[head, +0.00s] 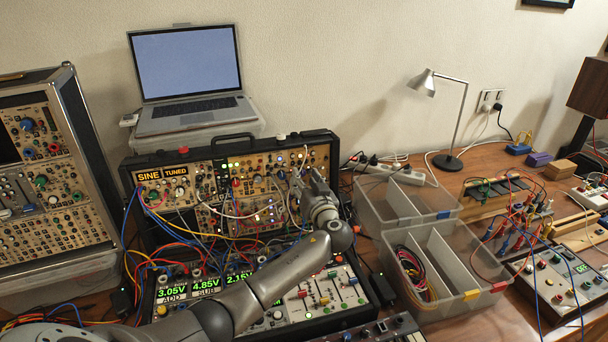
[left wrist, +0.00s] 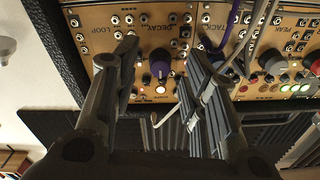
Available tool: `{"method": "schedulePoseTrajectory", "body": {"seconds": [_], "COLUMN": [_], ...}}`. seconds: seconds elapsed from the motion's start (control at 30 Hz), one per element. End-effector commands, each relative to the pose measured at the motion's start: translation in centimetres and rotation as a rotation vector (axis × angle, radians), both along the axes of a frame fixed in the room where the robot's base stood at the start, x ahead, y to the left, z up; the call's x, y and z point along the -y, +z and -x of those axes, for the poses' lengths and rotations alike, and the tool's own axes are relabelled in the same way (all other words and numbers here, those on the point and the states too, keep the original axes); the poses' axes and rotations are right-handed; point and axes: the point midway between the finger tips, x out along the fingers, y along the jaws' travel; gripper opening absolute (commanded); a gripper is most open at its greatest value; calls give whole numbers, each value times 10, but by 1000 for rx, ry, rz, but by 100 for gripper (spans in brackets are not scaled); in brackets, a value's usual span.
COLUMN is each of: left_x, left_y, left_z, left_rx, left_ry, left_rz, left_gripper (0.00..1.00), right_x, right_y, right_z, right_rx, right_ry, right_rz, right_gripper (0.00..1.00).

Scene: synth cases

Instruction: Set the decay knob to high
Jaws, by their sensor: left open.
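The decay knob (left wrist: 160,64) is a dark round knob with a pale mark, on a tan panel under the printed word DECAY in the left wrist view. My left gripper (left wrist: 163,54) is open, with one finger on each side of the knob in that view. A gap shows between the knob and each finger. I cannot tell how deep the fingertips are relative to it. In the head view my left gripper (head: 312,181) is in front of the right part of the upright synth case (head: 333,150) and hides the knob there. My right gripper is not in view.
Patch cables (head: 180,232) hang across the case. A purple cable (left wrist: 228,28) and a pale cable run close to the right finger in the wrist view. The lower panel (head: 345,290) with sliders lies under my arm. Clear plastic bins (head: 450,255) stand to the right.

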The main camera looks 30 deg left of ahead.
Motion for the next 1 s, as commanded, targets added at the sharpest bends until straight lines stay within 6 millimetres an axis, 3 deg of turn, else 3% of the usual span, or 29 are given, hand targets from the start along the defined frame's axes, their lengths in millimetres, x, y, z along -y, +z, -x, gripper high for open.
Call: {"method": "schedulePoseTrajectory", "body": {"seconds": [0.2,0.5,0.8,1.0], "left_x": [-11,-12,-12,-12], "left_y": [0,0,0,-1], "left_z": [-9,-9,-9,-9], "left_rx": [0,1,1,-4], "left_ry": [1,0,0,-1], "left_rz": [0,1,1,-3], "left_gripper": [40,39,0,0], "right_x": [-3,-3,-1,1], "right_y": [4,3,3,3], "right_z": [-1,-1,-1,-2], "right_rx": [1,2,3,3], "right_ry": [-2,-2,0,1], "right_rz": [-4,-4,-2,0], "right_gripper": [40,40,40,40]}}
